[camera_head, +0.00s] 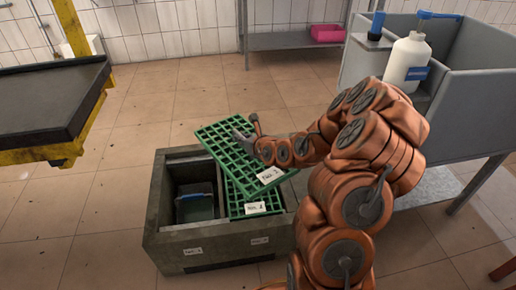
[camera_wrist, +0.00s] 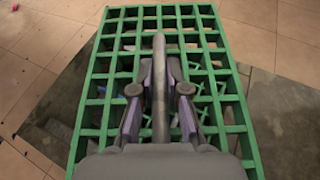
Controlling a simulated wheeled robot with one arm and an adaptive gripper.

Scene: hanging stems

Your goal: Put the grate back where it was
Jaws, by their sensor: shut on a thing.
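A green grate (camera_head: 213,131) with a white tag is held by my gripper (camera_head: 243,143), tilted, above a grey stone-like box (camera_head: 160,236). In the wrist view the grate (camera_wrist: 240,112) spreads out beneath my gripper (camera_wrist: 160,72), which is shut on it near the middle; the exact contact is hard to see. The box has two compartments. The left one is uncovered and holds a dark container with a blue handle (camera_head: 195,209). The right one is covered by a second green grate (camera_head: 236,208) with its own tag, partly hidden under the held grate.
A black tray on a yellow frame (camera_head: 45,155) stands at the left. A grey sink (camera_head: 455,105) with a white bottle (camera_head: 405,60) stands at the right. A pink bin (camera_head: 327,33) sits on a shelf at the back. Tiled floor around the box is clear.

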